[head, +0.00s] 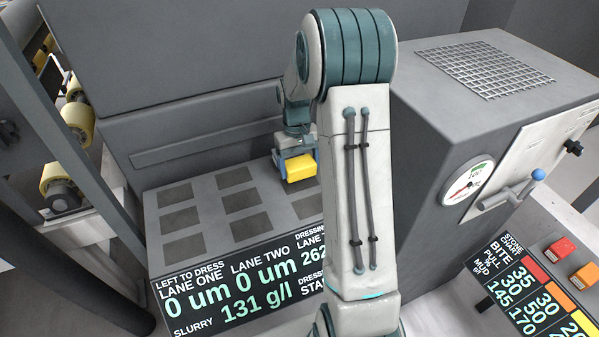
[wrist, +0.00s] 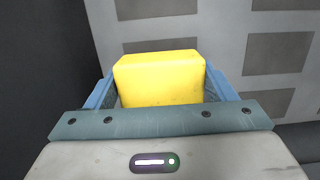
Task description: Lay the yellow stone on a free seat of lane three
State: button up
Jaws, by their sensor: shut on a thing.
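The yellow stone (head: 301,168) is a smooth block held between the blue fingers of my gripper (head: 296,172). In the wrist view the yellow stone (wrist: 160,78) fills the space between both fingers. It is over the far end of the slab's right-hand column, lane three; I cannot tell whether it touches the slab. The grey slab (head: 211,209) has dark square seats in columns. A bare lane three seat (head: 305,208) shows nearer than the stone, partly hidden by my arm. The visible seats of lane one (head: 179,220) and lane two (head: 242,201) are empty.
A display panel (head: 228,285) along the slab's front reads 0 um for lanes one and two; the third reading is partly covered. A grey wall (head: 200,60) stands behind. A machine cabinet (head: 430,100) with a gauge and lever is right. A stone chart (head: 525,285) has coloured blocks beside it.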

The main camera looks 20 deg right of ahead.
aim_at(299, 172)
jog(key=shift+f, duration=1.55)
jog(key=shift+f, duration=0.1)
jog(key=o, duration=1.1)
jog(key=r, duration=0.4)
jog(key=w+r, duration=0.1)
jog(key=r, duration=0.3)
jog(key=r+p, duration=0.1)
jog(key=r, duration=0.3)
jog(key=shift+w+a, duration=0.1)
jog(key=shift+w, duration=0.3)
jog(key=s+a+r+t, duration=0.1)
jog(key=s+a, duration=0.2)
jog(key=s, duration=0.4)
jog(key=s+a+r+t, duration=0.1)
jog(key=s+a, duration=0.3)
jog(key=s, duration=0.4)
jog(key=s+a+r+t, duration=0.2)
jog(key=s+a+r, duration=0.1)
jog(key=s, duration=0.5)
jog(key=shift+s+a+r, duration=0.2)
jog(key=shift+a, duration=0.05)
